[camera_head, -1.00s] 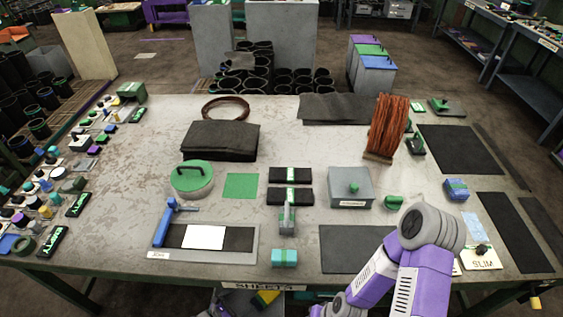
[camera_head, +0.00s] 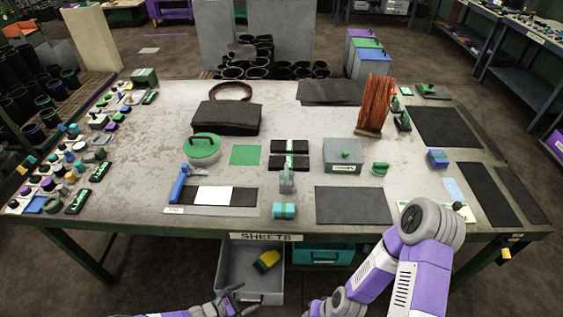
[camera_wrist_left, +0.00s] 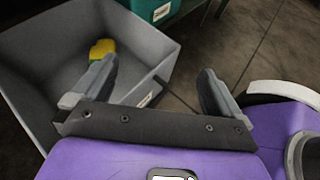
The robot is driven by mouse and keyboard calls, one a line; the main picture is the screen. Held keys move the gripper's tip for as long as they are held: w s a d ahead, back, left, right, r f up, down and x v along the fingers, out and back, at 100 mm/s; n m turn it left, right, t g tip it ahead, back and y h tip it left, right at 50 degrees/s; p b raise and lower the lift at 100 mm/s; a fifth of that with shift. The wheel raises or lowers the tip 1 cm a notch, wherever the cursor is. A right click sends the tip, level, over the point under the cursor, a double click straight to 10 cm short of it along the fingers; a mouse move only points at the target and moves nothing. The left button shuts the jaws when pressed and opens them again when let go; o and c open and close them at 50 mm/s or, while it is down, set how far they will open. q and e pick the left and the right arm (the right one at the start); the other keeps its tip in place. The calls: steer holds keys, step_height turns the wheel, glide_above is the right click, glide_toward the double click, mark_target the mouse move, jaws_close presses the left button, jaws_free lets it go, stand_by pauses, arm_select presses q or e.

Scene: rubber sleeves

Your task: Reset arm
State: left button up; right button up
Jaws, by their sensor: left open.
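A grey and purple arm of mine (camera_head: 425,265) is bent at the lower right of the head view, in front of the table edge. Its gripper is out of view.
The table (camera_head: 125,165) carries sheets, a green-lidded pot (camera_head: 203,149) and a grey box (camera_head: 342,155).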

arm_select(q)
steer(key=s+d+r+m+g+y+b, duration=0.3)
steer(key=s+d+m+g, duration=0.35)
steer(key=m, duration=0.55)
steer(key=s+a+r+m+y+b, duration=0.2)
steer(key=s+r+m+y+b, duration=0.1)
steer(key=r+m, duration=0.6)
steer(key=shift+s+m, duration=0.4)
steer(key=shift+s, duration=0.5)
arm_select(e)
step_height(320, 180, down, 6)
steer(key=w, duration=0.1)
steer(key=shift+w+f, duration=0.25)
